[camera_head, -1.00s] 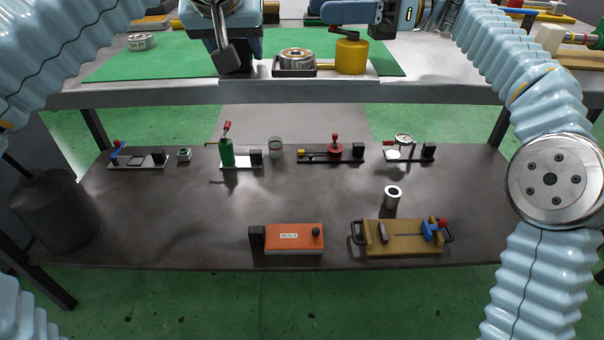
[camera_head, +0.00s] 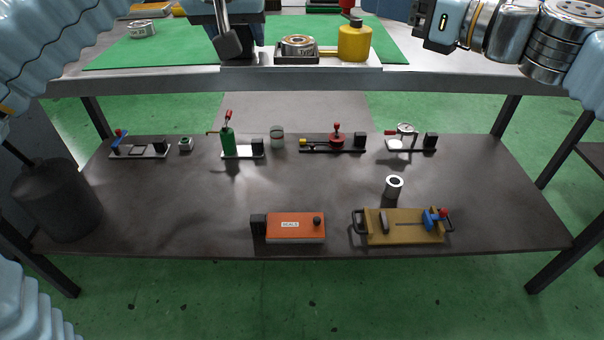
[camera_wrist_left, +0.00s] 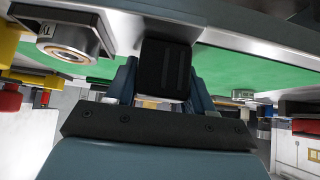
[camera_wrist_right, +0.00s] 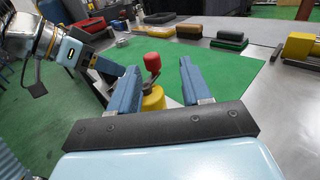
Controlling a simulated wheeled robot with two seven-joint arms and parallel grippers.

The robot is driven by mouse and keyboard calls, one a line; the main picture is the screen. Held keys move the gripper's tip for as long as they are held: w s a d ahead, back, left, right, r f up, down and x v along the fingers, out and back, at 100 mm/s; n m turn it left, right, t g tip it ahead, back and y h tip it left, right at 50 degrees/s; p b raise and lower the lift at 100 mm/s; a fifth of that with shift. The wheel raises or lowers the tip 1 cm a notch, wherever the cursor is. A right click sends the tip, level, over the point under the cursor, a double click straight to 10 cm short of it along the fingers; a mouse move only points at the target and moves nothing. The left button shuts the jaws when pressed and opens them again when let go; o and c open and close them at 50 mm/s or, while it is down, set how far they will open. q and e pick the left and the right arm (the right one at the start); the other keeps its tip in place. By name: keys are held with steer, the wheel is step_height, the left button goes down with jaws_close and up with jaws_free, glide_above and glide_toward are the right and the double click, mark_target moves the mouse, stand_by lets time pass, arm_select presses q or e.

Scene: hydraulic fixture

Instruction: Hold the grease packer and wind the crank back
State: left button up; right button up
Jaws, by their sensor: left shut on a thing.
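The grease packer stands on the table's front edge: a dark base (camera_head: 297,58) holding a metal bearing ring (camera_head: 298,44), beside a yellow pot (camera_head: 354,45). A black crank arm (camera_head: 350,20) tops the pot, with a red knob (camera_head: 347,4) at the picture's top edge.
A green mat (camera_head: 165,53) covers part of the table; a bearing tin (camera_head: 142,29) stands on it. Several blocks (camera_wrist_right: 205,33) stand at the far table side.

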steer(key=v, duration=0.6)
steer(key=s+a+f+n+g, duration=0.4)
steer(key=s+a+f+n, duration=0.2)
steer(key=a+n, duration=0.25)
steer(key=w+a+f+n+h, duration=0.2)
steer(key=w+a+f+n, duration=0.1)
steer(key=f, duration=0.9)
steer(key=w+a+f+n+g+h, duration=0.1)
steer(key=w+a+f+n+h, duration=0.2)
steer(key=f, duration=1)
steer(key=w+a, duration=0.2)
steer(key=shift+w+n, duration=0.3)
steer(key=shift+n, duration=0.05)
